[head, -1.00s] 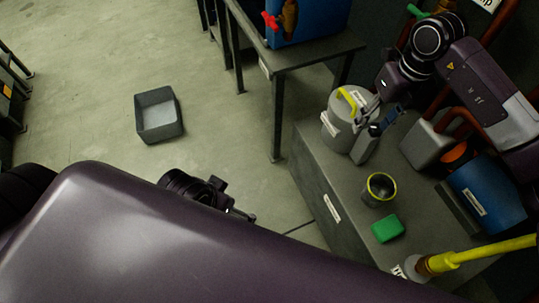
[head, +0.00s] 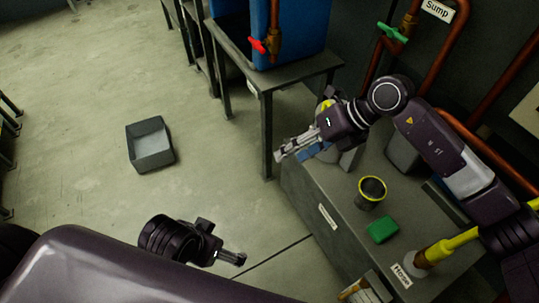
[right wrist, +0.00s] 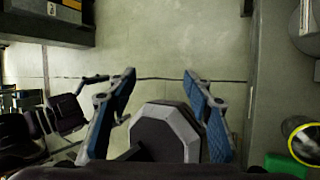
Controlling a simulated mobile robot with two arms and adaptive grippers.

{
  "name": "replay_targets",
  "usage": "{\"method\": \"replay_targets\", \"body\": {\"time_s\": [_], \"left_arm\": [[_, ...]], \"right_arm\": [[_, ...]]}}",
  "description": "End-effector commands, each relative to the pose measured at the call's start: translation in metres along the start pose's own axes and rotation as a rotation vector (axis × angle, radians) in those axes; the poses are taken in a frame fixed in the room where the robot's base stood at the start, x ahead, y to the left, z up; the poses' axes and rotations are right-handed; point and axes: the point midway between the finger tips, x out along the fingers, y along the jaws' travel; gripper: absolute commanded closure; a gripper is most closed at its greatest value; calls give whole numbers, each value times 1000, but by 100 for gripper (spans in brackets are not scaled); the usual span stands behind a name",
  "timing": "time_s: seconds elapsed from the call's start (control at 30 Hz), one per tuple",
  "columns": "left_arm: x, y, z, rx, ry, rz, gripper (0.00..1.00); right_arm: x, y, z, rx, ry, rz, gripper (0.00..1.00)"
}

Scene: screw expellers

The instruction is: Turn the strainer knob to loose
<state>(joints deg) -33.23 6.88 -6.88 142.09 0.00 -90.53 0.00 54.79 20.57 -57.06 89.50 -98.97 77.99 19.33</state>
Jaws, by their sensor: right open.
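The grey strainer canister (head: 325,154) stands on the bench, mostly hidden behind my right gripper in the head view. A bit of its yellow top part (head: 324,105) shows above my arm; I cannot make out the knob's setting. In the right wrist view, part of a grey rounded, labelled body (right wrist: 303,45) shows at the right edge. My right gripper (head: 282,154) is open and empty, past the bench's left edge, with floor beyond its fingers (right wrist: 158,80). My left gripper (head: 237,258) hangs over the floor; its jaws are unclear.
On the bench (head: 315,198) stand a yellow-rimmed cup (head: 370,192), a green block (head: 383,230) and a yellow hose (head: 450,245). A blue tank (head: 300,30) with a red valve (head: 257,46) stands behind. A grey bin (head: 150,145) sits on open floor.

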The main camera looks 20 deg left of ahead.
Motion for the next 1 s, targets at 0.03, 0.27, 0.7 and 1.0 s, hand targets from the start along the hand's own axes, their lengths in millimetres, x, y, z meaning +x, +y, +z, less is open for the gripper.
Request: {"method": "replay_targets", "body": {"time_s": [0.03, 0.27, 0.7, 1.0], "left_arm": [[0, 0, 0, 0, 0, 0, 3], [0, 0, 0, 0, 0, 0, 3], [0, 0, 0, 0, 0, 0, 3], [0, 0, 0, 0, 0, 0, 3]], "right_arm": [[2, 8, 1, 1, -15, 31, 53], [8, 44, 10, 11, -89, 163, 53], [7, 62, 16, 19, -130, 231, 53], [7, 61, 16, 19, -129, 230, 53]]}}
